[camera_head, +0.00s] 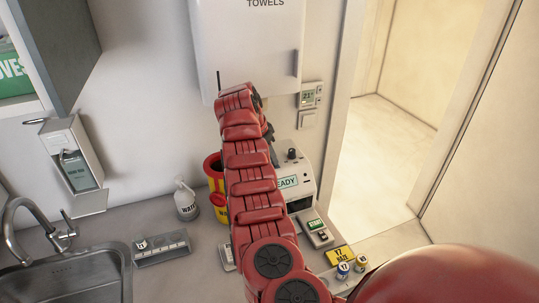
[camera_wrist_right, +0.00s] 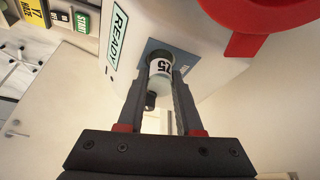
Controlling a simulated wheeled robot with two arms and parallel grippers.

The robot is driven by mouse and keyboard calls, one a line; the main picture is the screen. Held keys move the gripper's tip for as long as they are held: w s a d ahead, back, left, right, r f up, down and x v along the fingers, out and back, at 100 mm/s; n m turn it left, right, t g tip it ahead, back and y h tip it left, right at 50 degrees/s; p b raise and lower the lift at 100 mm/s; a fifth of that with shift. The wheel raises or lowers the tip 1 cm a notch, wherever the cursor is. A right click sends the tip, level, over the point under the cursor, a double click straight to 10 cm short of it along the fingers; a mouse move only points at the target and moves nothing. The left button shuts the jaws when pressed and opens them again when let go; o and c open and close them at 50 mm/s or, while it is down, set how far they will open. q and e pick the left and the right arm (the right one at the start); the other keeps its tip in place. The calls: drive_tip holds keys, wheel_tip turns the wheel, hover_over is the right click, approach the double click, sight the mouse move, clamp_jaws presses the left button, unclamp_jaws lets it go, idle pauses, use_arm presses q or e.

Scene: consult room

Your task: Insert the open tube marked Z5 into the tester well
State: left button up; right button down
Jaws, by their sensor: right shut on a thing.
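The tube marked Z5 (camera_wrist_right: 160,67) has a white label with dark marking, seen upside down in the right wrist view. My right gripper (camera_wrist_right: 162,76) is shut on it, one finger on each side. The tube lies against the blue-grey plate (camera_wrist_right: 184,62) on the white tester, where the well is; I cannot tell how deep it sits. A dark part hangs below the tube between the fingers. The tester (camera_head: 302,167) stands under the towel dispenser in the head view, with a READY panel (camera_head: 288,182), partly hidden by my right arm. My left gripper is out of view.
A START button box (camera_head: 317,231), a yellow card (camera_head: 340,254) and two small vials (camera_head: 342,270) are right of my arm.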

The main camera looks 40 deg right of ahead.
drive_tip(key=c, duration=0.5)
unclamp_jaws()
drive_tip(key=shift+a+r+b, duration=0.25)
drive_tip(key=shift+r+b, duration=0.1)
drive_tip(key=shift+r, duration=0.1)
drive_tip(key=p+v, duration=0.2)
drive_tip(key=v, duration=1.4)
drive_tip(key=shift+r, duration=0.2)
drive_tip(key=shift+f, duration=0.1)
drive_tip(key=shift+a+p, duration=0.1)
drive_tip(key=shift+p, duration=0.25)
